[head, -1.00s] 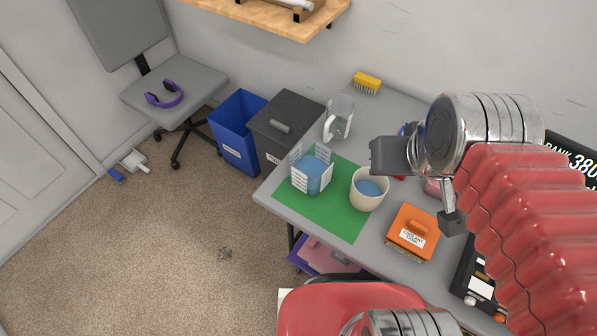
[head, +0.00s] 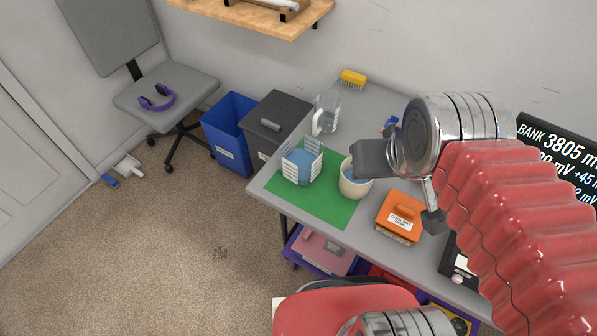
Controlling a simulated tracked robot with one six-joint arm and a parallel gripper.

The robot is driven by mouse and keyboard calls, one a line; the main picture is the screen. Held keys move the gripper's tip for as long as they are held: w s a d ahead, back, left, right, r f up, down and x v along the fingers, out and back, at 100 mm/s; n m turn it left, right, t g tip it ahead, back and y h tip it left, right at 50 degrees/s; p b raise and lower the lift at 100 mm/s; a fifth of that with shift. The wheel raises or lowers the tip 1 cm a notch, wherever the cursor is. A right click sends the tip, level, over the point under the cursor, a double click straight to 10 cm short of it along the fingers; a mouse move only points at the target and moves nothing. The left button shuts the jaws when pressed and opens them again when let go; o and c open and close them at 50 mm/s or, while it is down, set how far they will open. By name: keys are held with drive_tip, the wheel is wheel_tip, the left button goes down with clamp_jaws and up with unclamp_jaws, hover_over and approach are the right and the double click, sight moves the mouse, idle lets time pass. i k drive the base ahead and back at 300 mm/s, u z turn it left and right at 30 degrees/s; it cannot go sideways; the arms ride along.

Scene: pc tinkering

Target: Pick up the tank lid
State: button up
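The tank lid appears to be the orange square piece (head: 402,217) with a raised handle and a white label on top. It lies on the grey desk, right of the green mat. My gripper (head: 405,190) hangs above and just behind it, with its two dark fingers spread wide. The left finger covers part of the cream mug in the picture, and the right finger is beside the lid's right edge. Nothing shows between the fingers. I cannot tell their height above the lid.
The grey desk (head: 368,112) also holds a cream mug (head: 352,190) of blue liquid, a clear labelled container (head: 300,163) on the green mat (head: 318,207), a glass jug (head: 326,112) and a yellow brush (head: 353,79). A monitor (head: 560,150) stands at right.

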sight(399, 211)
drive_tip(key=k, duration=0.3)
drive_tip(key=u, duration=0.3)
drive_tip(key=i, duration=0.5)
drive_tip(key=u, duration=0.05)
drive_tip(key=k, duration=0.5)
drive_tip(key=z, duration=1.1)
